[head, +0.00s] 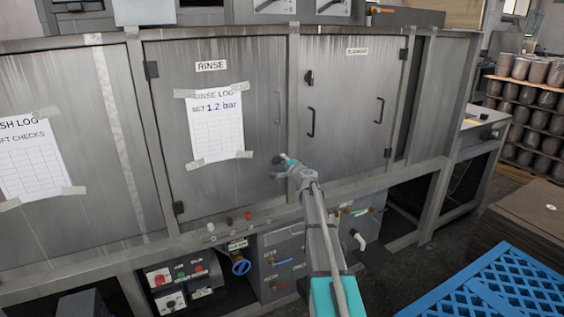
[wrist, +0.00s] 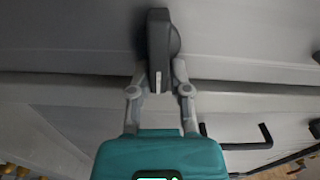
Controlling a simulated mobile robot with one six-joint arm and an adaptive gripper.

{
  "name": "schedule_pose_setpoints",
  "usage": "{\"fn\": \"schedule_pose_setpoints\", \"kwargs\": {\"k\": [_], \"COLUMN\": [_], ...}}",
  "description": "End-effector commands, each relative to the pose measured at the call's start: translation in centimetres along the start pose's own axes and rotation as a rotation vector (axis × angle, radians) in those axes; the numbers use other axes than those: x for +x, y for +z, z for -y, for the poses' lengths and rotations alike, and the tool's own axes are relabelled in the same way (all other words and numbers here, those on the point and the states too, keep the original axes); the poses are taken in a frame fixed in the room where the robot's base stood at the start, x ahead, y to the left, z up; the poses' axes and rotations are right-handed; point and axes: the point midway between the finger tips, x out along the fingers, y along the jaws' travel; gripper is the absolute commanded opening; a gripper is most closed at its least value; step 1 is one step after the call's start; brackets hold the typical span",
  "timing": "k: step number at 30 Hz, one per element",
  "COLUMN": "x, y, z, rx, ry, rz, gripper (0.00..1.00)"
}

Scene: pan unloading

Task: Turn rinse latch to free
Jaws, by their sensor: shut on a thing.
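The rinse door (head: 215,140) is a grey metal panel with a RINSE label (head: 211,66) and a taped log sheet (head: 216,126). My gripper (head: 283,163) is at the lower right edge of this door in the head view. In the wrist view my gripper (wrist: 159,77) is shut on the dark rinse latch (wrist: 158,45), with one finger on each side of it. The latch stands across the grey seam in that view. In the head view my gripper hides most of the latch. The door looks closed.
The neighbouring door (head: 345,110) on the right has its own dark latch (head: 309,77) and handle (head: 380,111). Below are a control box (head: 180,282) and a blue valve (head: 240,265). A blue pallet (head: 490,285) and brown stacked sheets (head: 520,215) stand at the right.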

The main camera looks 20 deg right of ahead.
Motion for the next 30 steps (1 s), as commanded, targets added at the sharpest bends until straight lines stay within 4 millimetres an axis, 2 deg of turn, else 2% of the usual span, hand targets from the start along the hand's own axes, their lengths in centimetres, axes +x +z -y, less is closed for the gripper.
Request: {"fn": "schedule_pose_setpoints", "kwargs": {"k": [1,9,23,24,28,30], "x": [0.04,0.06,0.07,0.07,0.07,0.07], "y": [0.85,0.95,1.04,1.05,1.05,0.95], "z": [-0.09,-0.17,-0.14,-0.14,-0.13,-0.14], "rx": [0.022,0.119,0.133,0.133,0.133,0.134], "ry": [-0.001,0.000,0.000,-0.001,-0.001,-0.001], "rz": [0.018,0.019,0.020,0.020,0.021,0.019], "gripper": [0.00,0.00,0.00,0.28,0.52,0.54]}}
